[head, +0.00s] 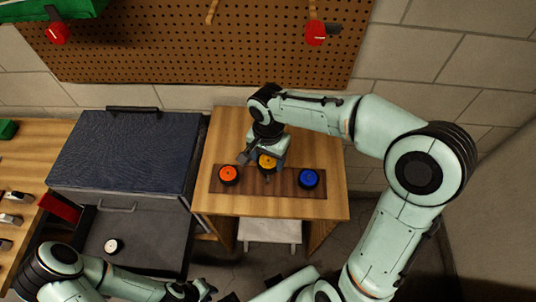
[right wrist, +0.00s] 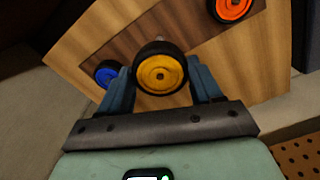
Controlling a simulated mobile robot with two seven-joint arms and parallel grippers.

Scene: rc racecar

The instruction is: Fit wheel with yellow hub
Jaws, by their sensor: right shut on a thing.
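The wheel with the yellow hub (head: 267,161) has a black tyre and is at the middle of the dark wooden strip on the small table. In the right wrist view the wheel (right wrist: 160,72) sits between the two blue fingers of my right gripper (right wrist: 160,85), which is shut on it. I cannot tell whether the wheel touches the strip. My right gripper (head: 263,158) reaches down from above in the head view. My left gripper (head: 195,290) is at the bottom edge, small and dark; its jaw opening is unclear. No car is recognisable in view.
An orange-hub wheel (head: 229,174) and a blue-hub wheel (head: 309,178) flank it on the strip (head: 288,190). A dark cabinet (head: 130,150) stands left, with a white-hub wheel (head: 112,246) in front. A wooden bench (head: 30,160) is far left; a pegboard (head: 190,45) hangs behind.

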